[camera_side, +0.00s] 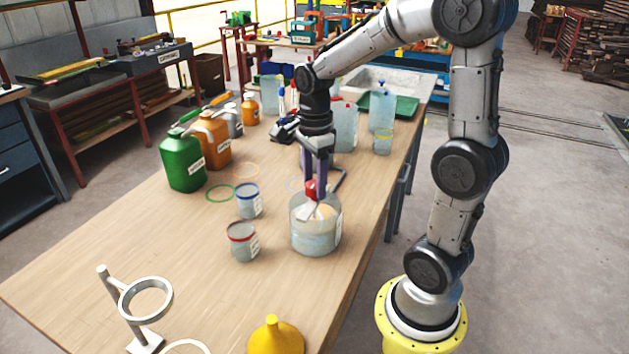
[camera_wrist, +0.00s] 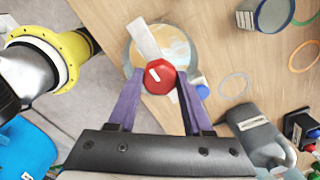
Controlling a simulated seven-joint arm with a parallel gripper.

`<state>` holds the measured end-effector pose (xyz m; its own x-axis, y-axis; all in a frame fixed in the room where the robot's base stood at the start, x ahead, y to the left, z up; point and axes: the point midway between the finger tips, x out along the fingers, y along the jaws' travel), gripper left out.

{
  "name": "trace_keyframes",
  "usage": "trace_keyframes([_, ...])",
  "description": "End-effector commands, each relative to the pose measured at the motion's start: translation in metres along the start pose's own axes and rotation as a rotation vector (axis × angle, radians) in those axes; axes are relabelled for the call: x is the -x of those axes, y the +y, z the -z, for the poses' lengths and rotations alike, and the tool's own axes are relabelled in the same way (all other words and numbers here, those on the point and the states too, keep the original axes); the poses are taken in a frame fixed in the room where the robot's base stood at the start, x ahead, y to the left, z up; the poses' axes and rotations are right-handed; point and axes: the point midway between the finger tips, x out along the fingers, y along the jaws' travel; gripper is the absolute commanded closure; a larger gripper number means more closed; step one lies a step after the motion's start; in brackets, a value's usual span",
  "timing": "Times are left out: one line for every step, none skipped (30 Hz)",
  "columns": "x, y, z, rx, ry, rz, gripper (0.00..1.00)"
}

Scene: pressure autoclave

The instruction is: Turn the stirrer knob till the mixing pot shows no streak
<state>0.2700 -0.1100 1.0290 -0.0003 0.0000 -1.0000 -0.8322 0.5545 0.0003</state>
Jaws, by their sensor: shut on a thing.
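The mixing pot (camera_side: 316,240) is a clear glass vessel with a pale label, upright on the wooden table. The red stirrer knob (camera_side: 311,188) sits above its mouth, with a white paddle below it. My gripper (camera_side: 316,186) points down over the pot and is shut on the knob. In the wrist view, the purple fingers of my gripper (camera_wrist: 159,78) are on either side of the red knob (camera_wrist: 155,77), which has a white mark. The pot (camera_wrist: 190,47) shows a cream-orange patch beside greyish-blue liquid, partly covered by the white paddle (camera_wrist: 145,40).
A blue-rimmed cup (camera_side: 249,203) and a red-rimmed cup (camera_side: 242,247) stand left of the pot. Green (camera_side: 182,163) and orange (camera_side: 212,140) jugs stand farther back. A yellow funnel (camera_side: 275,337) and a white ring stand (camera_side: 145,300) are at the front.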

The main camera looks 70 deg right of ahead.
Motion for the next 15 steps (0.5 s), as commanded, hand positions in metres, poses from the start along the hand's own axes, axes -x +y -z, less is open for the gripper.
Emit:
trace_keyframes([0.001, -0.0002, -0.0001, 0.017, -0.001, 0.002, 1.0])
trace_keyframes([0.001, -0.0002, -0.0001, 0.032, 0.0, 0.002, 1.0])
trace_keyframes([0.0009, -0.0001, 0.0, 0.053, 0.0, 0.001, 1.0])
trace_keyframes([0.0008, 0.0, 0.0, 0.072, 0.0, 0.001, 1.0])
trace_keyframes([0.0007, 0.0001, 0.0, 0.092, 0.0, 0.0, 1.0])
trace_keyframes([0.0007, 0.0001, 0.0, 0.12, 0.0, 0.001, 1.0])
trace_keyframes([0.0009, 0.0, 0.0, 0.143, 0.0, 0.001, 1.0])
trace_keyframes([0.001, 0.0, 0.0, 0.168, 0.0, 0.001, 1.0])
trace_keyframes([0.001, 0.0, 0.0, 0.203, 0.0, 0.001, 1.0])
trace_keyframes([0.0011, -0.0001, 0.0, 0.23, 0.0, 0.002, 1.0])
trace_keyframes([0.0012, -0.0001, 0.0, 0.258, 0.0, 0.002, 1.0])
trace_keyframes([0.0012, -0.0001, 0.0, 0.296, 0.0, 0.002, 1.0])
trace_keyframes([0.001, 0.0, 0.0001, 0.324, 0.0, 0.001, 1.0])
trace_keyframes([0.0009, 0.0001, 0.0001, 0.353, 0.0, 0.001, 1.0])
trace_keyframes([0.0011, 0.0, 0.0001, 0.391, 0.0, 0.002, 1.0])
